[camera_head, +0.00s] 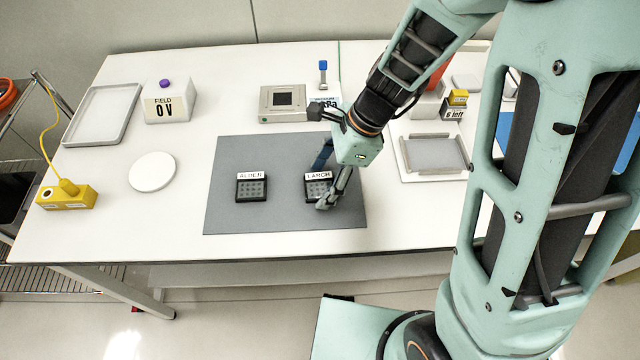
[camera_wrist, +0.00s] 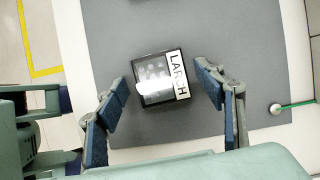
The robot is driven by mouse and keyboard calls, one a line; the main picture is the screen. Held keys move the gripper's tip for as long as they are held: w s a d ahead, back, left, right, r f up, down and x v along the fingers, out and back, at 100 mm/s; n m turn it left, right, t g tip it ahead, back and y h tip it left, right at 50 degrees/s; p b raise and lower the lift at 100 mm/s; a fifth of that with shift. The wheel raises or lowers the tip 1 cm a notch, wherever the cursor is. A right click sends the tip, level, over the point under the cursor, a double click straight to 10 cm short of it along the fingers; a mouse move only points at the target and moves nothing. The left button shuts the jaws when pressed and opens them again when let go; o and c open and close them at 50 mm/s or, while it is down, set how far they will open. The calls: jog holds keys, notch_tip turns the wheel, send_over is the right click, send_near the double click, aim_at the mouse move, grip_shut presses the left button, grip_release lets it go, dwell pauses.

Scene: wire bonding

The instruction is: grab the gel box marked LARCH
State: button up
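The gel box marked LARCH (camera_head: 317,186) is a small black box with a white label, lying on the grey mat (camera_head: 285,215). In the wrist view the LARCH box (camera_wrist: 157,85) lies between and slightly beyond my fingers, with a visible gap on each side and a bright glare on its top. My gripper (camera_head: 326,180) is over the box in the head view, and in the wrist view my gripper (camera_wrist: 160,102) is open and empty.
A white disc (camera_head: 152,171), a yellow box with a cable (camera_head: 67,195) and a FIELD 0 V block (camera_head: 170,102) stand to the left. A grey instrument (camera_head: 285,103) is behind the mat. A shallow tray (camera_head: 434,174) is to the right.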

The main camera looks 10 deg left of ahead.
jog(key=c, duration=1)
jog(key=shift+o, duration=0.2)
jog(key=shift+r, duration=0.1)
